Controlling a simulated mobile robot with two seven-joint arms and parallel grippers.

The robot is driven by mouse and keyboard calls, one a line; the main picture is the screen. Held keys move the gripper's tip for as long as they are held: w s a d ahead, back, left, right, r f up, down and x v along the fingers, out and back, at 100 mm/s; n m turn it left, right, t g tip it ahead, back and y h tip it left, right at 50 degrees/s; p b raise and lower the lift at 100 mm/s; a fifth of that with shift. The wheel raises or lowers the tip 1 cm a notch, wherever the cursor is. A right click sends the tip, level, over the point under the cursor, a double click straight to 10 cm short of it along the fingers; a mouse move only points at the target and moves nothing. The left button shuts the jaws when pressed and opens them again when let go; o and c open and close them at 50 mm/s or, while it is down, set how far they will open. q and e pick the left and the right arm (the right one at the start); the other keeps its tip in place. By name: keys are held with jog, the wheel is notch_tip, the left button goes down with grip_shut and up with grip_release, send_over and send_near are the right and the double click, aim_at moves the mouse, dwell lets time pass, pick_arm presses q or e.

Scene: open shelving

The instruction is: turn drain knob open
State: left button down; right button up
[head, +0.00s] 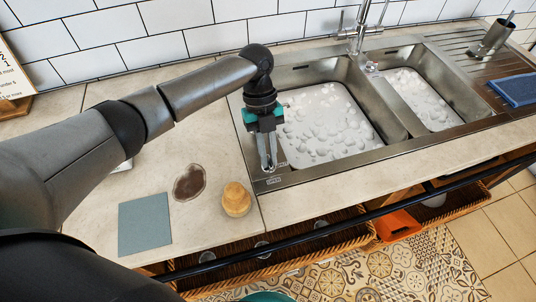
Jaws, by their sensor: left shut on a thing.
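My left gripper (268,162) reaches down to the left rim of the metal sink (283,183). It is shut on the drain knob, which is mostly hidden between and below the fingers. A small label (273,181) is on the rim just below the fingertips; it seems to read "open". The large left basin holds foamy water (325,125), and the smaller right basin holds foamy water (425,99) too. The knob's turn angle cannot be made out. My right gripper is not in view.
The faucet (360,35) stands behind the basins. A dark rail (370,213) and wicker baskets (335,240) are below the counter's front edge.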

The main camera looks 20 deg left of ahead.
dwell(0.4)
pick_arm(q)
jog(key=c, duration=0.9)
grip_release()
jog(key=v, duration=1.5)
jog(key=shift+p, duration=0.4)
jog(key=shift+d+r, duration=0.1)
